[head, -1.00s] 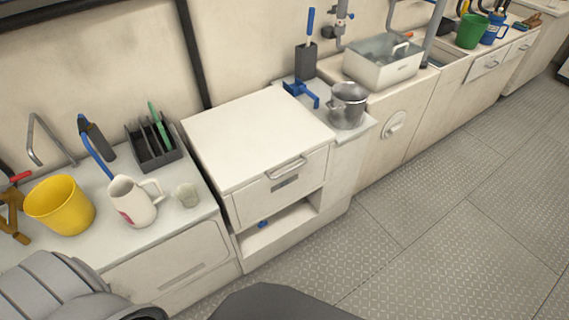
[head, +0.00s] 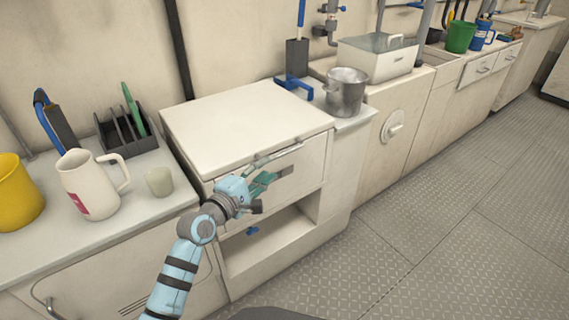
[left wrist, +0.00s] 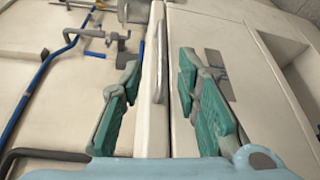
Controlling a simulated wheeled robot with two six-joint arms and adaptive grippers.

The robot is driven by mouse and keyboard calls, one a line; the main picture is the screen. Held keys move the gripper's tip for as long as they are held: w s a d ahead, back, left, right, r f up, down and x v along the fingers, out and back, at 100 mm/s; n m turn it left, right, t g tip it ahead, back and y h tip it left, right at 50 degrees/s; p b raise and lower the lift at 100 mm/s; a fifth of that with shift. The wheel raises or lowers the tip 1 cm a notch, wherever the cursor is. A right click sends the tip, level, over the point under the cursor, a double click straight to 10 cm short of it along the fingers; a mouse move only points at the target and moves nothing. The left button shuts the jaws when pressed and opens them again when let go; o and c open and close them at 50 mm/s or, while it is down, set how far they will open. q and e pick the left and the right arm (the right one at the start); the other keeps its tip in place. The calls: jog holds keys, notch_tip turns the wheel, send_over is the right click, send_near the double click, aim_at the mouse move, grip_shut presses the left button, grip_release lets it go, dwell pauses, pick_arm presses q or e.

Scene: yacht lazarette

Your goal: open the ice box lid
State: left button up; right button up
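The ice box is the white unit in the middle of the head view, with a flat lid (head: 245,120) lying closed on top. A long bar handle (head: 283,152) runs along the lid's front edge. My left gripper (head: 266,184) is at the front of the box, just below and in front of the handle. In the left wrist view its teal fingers (left wrist: 160,98) are spread apart, with the handle (left wrist: 158,62) lying ahead in the gap between them. I see no clear contact. My right gripper is in neither view.
Left of the box, a counter holds a white jug (head: 90,185), a cup (head: 159,181), a yellow bucket (head: 18,195) and a dark rack (head: 125,135). A metal pot (head: 345,92) stands to the right. An open shelf (head: 270,245) lies below. The floor to the right is clear.

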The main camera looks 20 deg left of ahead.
aim_at(285, 153)
pick_arm(q)
jog(key=b+x, duration=0.1)
jog(key=x, duration=0.2)
jog(key=b+x, duration=0.2)
jog(key=x, duration=0.1)
jog(key=b+x, duration=0.1)
jog(key=x, duration=0.2)
jog(key=shift+w+f, duration=0.25)
jog(key=shift+f, duration=0.1)
jog(key=shift+w+d+r+b, duration=0.2)
jog(key=shift+w+b, duration=0.15)
jog(key=shift+w, duration=0.15)
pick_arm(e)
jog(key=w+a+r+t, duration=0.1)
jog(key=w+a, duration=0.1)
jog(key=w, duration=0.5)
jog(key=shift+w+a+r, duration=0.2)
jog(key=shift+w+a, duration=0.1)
pick_arm(q)
grip_shut()
